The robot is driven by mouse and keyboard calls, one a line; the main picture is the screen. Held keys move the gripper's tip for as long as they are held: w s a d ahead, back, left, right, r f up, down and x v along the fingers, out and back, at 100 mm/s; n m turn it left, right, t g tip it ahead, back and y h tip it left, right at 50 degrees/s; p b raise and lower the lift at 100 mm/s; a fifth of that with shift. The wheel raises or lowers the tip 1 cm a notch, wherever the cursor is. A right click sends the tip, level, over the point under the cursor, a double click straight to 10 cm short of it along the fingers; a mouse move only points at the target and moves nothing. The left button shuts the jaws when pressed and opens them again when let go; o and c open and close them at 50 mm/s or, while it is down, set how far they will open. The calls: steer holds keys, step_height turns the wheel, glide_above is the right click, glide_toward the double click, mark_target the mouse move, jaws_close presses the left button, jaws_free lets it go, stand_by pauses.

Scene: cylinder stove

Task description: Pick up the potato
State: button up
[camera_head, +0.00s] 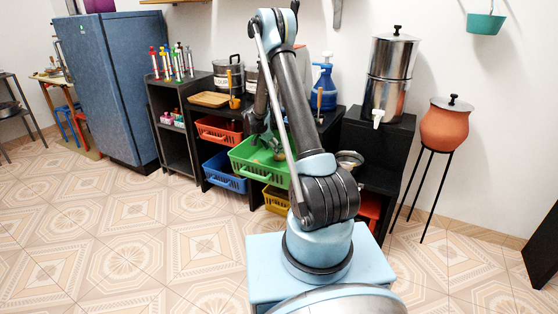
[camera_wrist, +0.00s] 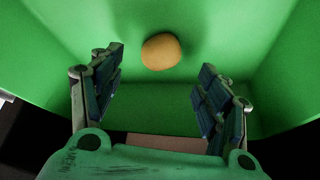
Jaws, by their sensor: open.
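The potato (camera_wrist: 161,51) is a rounded, tan-yellow lump inside a green basket (camera_wrist: 160,102), near the upper middle of the wrist view. My gripper (camera_wrist: 160,65) is open, with one dark-padded finger on each side of the picture. The potato shows just beyond the fingertips, between them in the picture, and no finger is seen touching it. In the head view the green basket (camera_head: 243,153) is pulled out from the dark shelf. My arm covers part of it there, and I cannot make out the potato clearly in that view.
Basket walls rise close around my gripper. A red basket (camera_head: 218,131), a blue basket (camera_head: 223,171) and a yellow basket (camera_head: 276,199) sit in the shelving nearby. A steel water filter (camera_head: 390,72) and a clay pot (camera_head: 446,127) on a stand are at right. The tiled floor at left is clear.

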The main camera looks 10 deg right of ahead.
steer(key=shift+x, duration=3.5)
steer(key=shift+w+d+r, duration=0.1)
steer(key=shift+w+r, duration=0.05)
steer(key=shift+w, duration=0.05)
steer(key=c, duration=1.2)
